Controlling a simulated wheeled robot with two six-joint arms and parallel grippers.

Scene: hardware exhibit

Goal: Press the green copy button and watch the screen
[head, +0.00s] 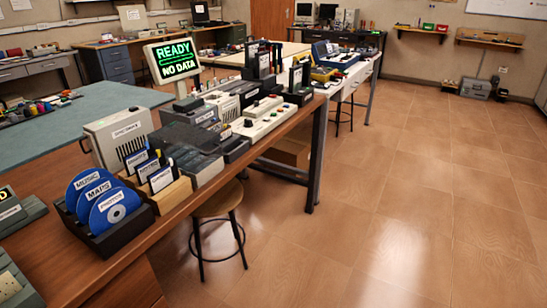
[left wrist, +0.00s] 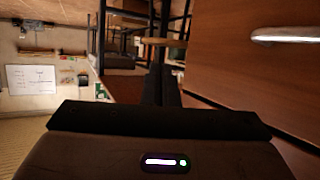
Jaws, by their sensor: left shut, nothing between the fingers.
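My right gripper is in no view.
A black rack (head: 122,237) of labelled blue discs stands at the bench's near end. A card holder (head: 174,193), a beige unit (head: 119,137) and dark boxes crowd the bench. A stool (head: 219,199) stands under its edge. The tiled floor (head: 400,200) to the right is clear.

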